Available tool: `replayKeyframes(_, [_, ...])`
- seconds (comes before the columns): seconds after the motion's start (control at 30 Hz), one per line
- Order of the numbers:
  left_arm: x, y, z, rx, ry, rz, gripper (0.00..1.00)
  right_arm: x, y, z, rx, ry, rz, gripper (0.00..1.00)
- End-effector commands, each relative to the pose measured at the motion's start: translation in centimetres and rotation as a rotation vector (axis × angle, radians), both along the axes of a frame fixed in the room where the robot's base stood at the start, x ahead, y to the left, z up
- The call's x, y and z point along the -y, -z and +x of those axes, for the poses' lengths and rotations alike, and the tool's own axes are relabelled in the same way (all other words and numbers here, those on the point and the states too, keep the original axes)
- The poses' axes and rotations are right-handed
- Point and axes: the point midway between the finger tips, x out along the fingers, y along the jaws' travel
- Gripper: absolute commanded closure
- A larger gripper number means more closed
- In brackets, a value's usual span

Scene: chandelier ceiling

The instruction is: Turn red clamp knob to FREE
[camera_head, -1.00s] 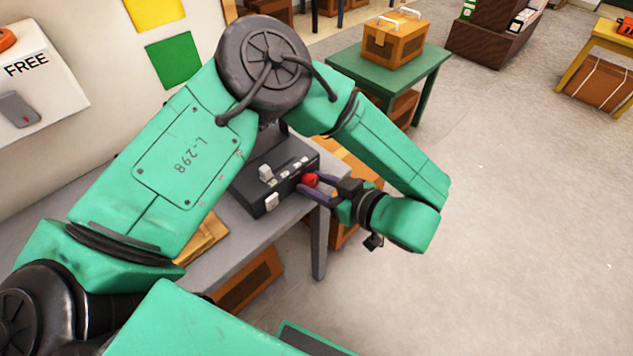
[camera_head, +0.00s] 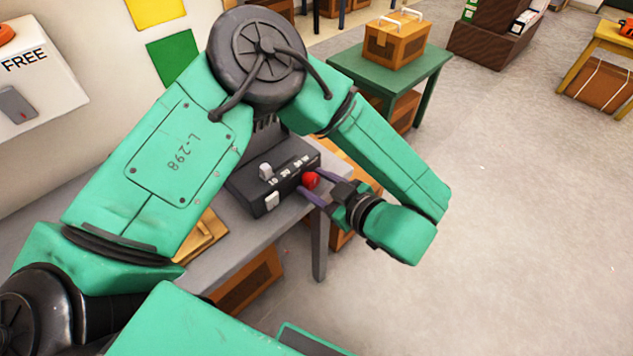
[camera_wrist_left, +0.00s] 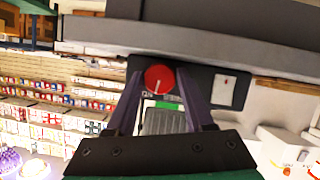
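The red clamp knob (camera_head: 310,180) is on the front of a black control box (camera_head: 262,207) that stands on a grey bench. My left gripper (camera_head: 312,190) reaches it from the right, its purple fingers at the knob. In the left wrist view, the knob (camera_wrist_left: 159,80) shows a white pointer line running down from its middle. The fingers (camera_wrist_left: 160,88) are spread, one on each side of it; whether either touches it I cannot tell. Labels below the knob are partly hidden and too small to read. My right gripper is not in view.
The grey bench (camera_head: 230,250) lies under my left arm. A white wall panel (camera_head: 45,75) reads FREE. A green table (camera_head: 425,75) with an orange crate (camera_head: 393,42) stands behind.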

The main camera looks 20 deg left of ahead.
Motion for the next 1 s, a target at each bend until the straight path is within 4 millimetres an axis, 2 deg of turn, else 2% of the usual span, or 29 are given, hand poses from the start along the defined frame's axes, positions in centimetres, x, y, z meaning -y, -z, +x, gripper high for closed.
replayKeyframes(0.3, [0.1,0.0,0.0,-0.001,0.000,0.000,0.44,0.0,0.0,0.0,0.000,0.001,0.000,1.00])
replayKeyframes(0.47, [1.3,-0.5,-0.6,0.002,0.002,0.000,0.44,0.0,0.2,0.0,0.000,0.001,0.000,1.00])
replayKeyframes(0.57, [3.1,-1.3,-1.5,0.003,0.004,0.000,0.44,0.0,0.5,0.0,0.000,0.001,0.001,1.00])
replayKeyframes(0.8, [8.9,-4.0,-4.4,0.006,0.006,0.002,0.44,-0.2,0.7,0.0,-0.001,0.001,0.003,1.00])
replayKeyframes(1.0, [11.7,-5.3,-5.9,0.002,0.001,0.002,0.44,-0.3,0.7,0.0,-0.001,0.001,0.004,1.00])
